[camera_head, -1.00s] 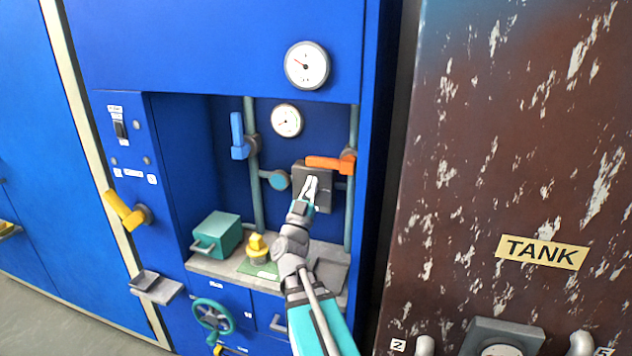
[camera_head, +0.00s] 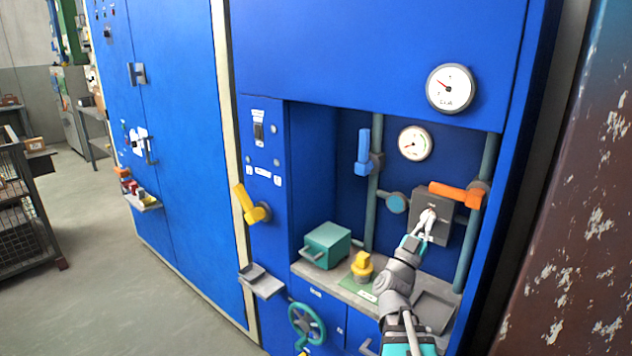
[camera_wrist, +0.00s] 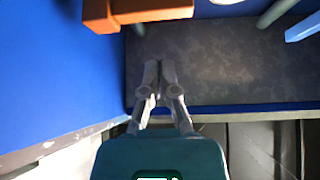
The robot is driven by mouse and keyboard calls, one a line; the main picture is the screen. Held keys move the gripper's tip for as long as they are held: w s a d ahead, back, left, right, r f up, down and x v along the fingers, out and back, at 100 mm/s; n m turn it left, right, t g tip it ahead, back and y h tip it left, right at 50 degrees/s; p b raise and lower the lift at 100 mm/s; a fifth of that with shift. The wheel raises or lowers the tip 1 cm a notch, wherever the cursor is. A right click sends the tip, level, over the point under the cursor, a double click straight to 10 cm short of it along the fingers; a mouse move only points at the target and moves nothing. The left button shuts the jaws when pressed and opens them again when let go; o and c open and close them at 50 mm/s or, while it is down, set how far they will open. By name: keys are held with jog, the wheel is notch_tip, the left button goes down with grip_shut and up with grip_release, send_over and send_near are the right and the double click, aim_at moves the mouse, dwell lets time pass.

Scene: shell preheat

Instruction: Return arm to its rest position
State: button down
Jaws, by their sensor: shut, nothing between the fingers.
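My gripper (camera_head: 427,219) is at the end of my arm, raised inside the recess of the blue cabinet, in front of a dark grey box (camera_head: 444,240) on the pipework. My arm rises from the lower right in the head view.
Around the recess are a blue lever (camera_head: 363,148), two gauges, a teal box (camera_head: 328,245), a yellow knob (camera_head: 362,267) on the shelf, a yellow lever (camera_head: 250,205) and a teal handwheel (camera_head: 307,322). The rusty tank (camera_head: 580,200) is close at right. Open floor (camera_head: 110,290) lies at left.

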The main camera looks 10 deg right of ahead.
jog(key=shift+w, duration=0.1)
jog(key=w+a+f+n+t+y, duration=0.5)
jog(key=w+a+f+n+y, duration=0.3)
jog(key=y, duration=0.6)
jog(key=w+a+f+n+g+y, duration=0.2)
jog(key=a+f+n+g+y, duration=0.4)
jog(key=a+f, duration=0.4)
jog(key=s+a+f+g+y, duration=0.3)
jog(key=s+a+f+g, duration=0.3)
jog(key=s+f, duration=0.15)
jog(key=s+a+f+m+g+h, duration=0.1)
jog(key=s+f+g, duration=0.1)
jog(key=s+g, duration=0.25)
jog(key=s+a+f+m+g+h, duration=0.1)
jog(key=s+f+g, duration=0.2)
jog(key=s, duration=0.3)
notch_tip(320, 180, up, 19)
jog(key=p, duration=1.8)
jog(key=shift+s+p, duration=0.25)
jog(key=shift+p, duration=0.05)
